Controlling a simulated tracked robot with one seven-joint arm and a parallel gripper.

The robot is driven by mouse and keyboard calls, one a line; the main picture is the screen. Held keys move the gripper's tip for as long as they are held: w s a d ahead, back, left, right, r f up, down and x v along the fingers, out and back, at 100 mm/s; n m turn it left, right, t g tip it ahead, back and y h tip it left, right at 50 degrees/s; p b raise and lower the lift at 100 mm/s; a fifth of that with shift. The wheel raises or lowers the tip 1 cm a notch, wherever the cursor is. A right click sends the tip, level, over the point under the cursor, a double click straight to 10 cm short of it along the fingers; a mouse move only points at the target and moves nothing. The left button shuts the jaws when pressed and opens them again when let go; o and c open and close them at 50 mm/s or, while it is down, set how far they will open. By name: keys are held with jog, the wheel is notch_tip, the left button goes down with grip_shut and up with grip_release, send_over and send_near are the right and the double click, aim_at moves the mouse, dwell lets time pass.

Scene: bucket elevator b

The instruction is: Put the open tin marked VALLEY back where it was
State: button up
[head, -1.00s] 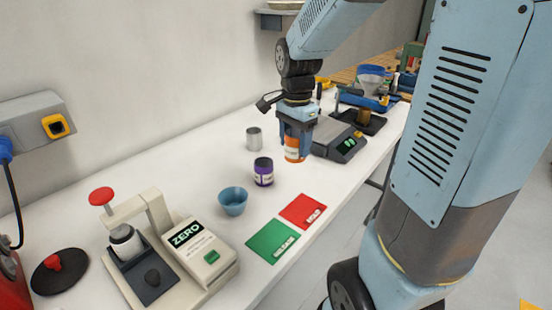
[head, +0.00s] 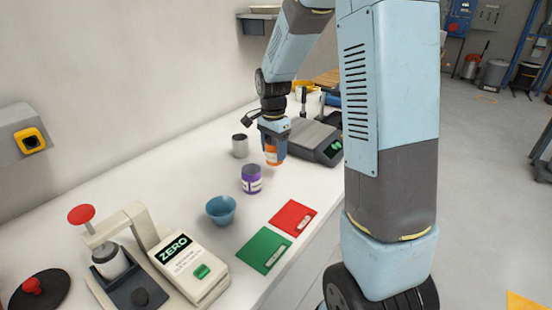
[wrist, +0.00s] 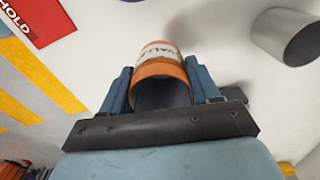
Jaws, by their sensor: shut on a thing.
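The orange tin with a pale band (head: 273,155) hangs in my gripper (head: 274,147) in the head view, at the back of the white bench. In the wrist view the tin (wrist: 160,67) shows its dark open mouth towards me and the letters VALLEY, partly cut off. Both fingers of my gripper (wrist: 160,88) are shut on its sides. The tin looks upright. I cannot tell whether its base touches the bench.
A purple tin (head: 251,183) and a grey metal cup (head: 240,147) stand left of my gripper. A grey scale (head: 313,141) is close on its right. A blue bowl (head: 221,211), red card (head: 293,216), green card (head: 264,250) and ZERO device (head: 190,268) are nearer.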

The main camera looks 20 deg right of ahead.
aim_at(273, 158)
jog(key=shift+w+d+f, duration=0.1)
jog(key=shift+w+f, duration=0.6)
jog(key=shift+f, duration=1.7)
jog(key=shift+f, duration=0.1)
jog(key=o, duration=1.5)
